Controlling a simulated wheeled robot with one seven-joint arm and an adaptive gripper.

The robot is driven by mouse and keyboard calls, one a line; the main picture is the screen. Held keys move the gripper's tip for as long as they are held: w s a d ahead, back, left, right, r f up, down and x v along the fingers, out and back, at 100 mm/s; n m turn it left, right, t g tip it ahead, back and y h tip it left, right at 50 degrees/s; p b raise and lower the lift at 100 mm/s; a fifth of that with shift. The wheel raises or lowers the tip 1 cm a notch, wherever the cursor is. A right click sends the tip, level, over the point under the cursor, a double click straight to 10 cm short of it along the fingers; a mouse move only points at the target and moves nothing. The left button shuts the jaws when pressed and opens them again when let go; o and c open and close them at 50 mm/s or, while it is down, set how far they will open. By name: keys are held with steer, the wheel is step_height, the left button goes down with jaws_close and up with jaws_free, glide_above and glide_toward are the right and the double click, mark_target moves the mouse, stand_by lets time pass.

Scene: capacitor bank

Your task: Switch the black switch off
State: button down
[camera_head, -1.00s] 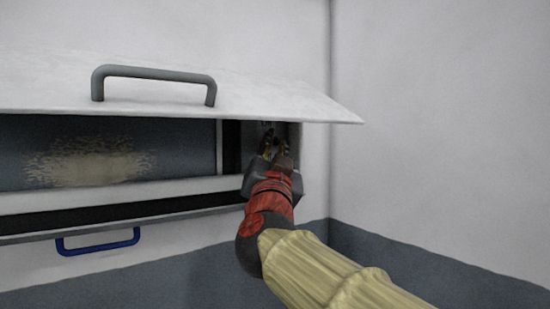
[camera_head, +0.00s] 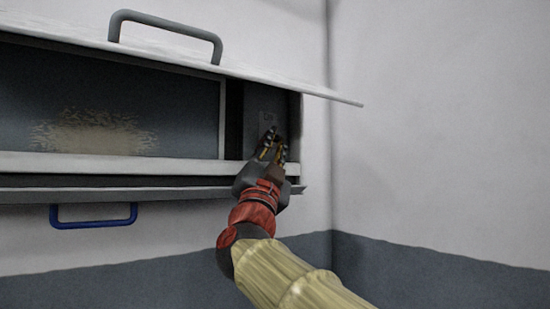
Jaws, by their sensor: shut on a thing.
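The dark grey switch panel (camera_head: 262,105) is in the right end of the open cabinet, with a small label (camera_head: 268,118) that seems to read "On". My gripper (camera_head: 272,146) is at the lower part of this panel, just below the label. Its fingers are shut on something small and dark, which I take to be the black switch. The fingers hide most of the switch, so its position cannot be told.
A raised white cover (camera_head: 180,60) with a grey handle (camera_head: 168,22) overhangs the opening. A stained dark window (camera_head: 100,100) fills the left. Below is a ledge with a blue handle (camera_head: 93,216). A bare wall (camera_head: 440,120) stands right.

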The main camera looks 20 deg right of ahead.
steer(key=shift+m, duration=0.4)
steer(key=c, duration=1.7)
jaws_free()
steer(key=shift+c, duration=0.2)
steer(key=shift+w+f, duration=0.1)
steer(key=shift+a, duration=0.1)
steer(key=v, duration=1.2)
steer(key=shift+f, duration=0.1)
